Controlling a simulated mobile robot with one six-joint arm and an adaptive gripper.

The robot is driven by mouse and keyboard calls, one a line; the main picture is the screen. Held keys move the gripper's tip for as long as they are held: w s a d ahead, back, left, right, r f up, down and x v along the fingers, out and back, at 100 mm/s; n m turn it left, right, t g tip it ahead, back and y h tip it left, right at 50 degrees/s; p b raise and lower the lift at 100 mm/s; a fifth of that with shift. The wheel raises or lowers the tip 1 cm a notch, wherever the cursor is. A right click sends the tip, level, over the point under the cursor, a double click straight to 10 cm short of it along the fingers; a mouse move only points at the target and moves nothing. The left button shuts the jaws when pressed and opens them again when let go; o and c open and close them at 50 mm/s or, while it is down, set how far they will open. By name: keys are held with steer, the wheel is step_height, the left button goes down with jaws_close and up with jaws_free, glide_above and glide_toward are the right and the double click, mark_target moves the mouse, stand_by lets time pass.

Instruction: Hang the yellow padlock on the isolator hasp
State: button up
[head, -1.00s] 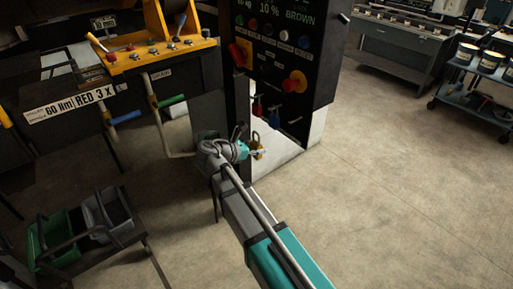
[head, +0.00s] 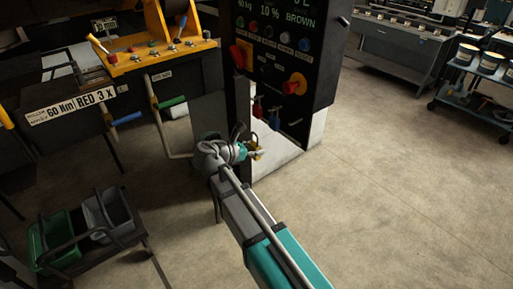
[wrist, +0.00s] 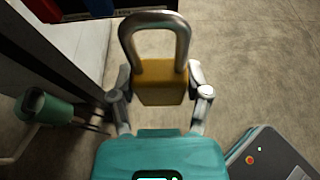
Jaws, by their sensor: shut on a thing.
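The yellow padlock (wrist: 160,84) is in my gripper (wrist: 160,76), held by its brass-coloured body between the two fingers. Its silver shackle points away from my gripper and looks closed in the wrist view. In the head view the padlock (head: 253,147) is small, below the front of the black control cabinet and clear of it as far as I can tell. A red padlock (head: 257,110) and a blue padlock (head: 274,119) hang on the cabinet above it. A red rotary handle on a yellow plate (head: 294,84) is above them. I cannot make out the hasp itself.
The black control cabinet (head: 283,45) has a white lower side near my gripper. A machine with an orange panel (head: 160,49) and green and blue handles stands left. A cart with bins (head: 105,215) is at lower left.

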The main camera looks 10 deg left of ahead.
steer(key=s+a, duration=0.4)
steer(key=s, duration=0.1)
steer(key=shift+s+r, duration=0.15)
steer(key=shift+r, duration=0.05)
stand_by(1.0)
steer(key=shift+a, duration=0.1)
stand_by(0.8)
steer(key=shift+a, duration=0.1)
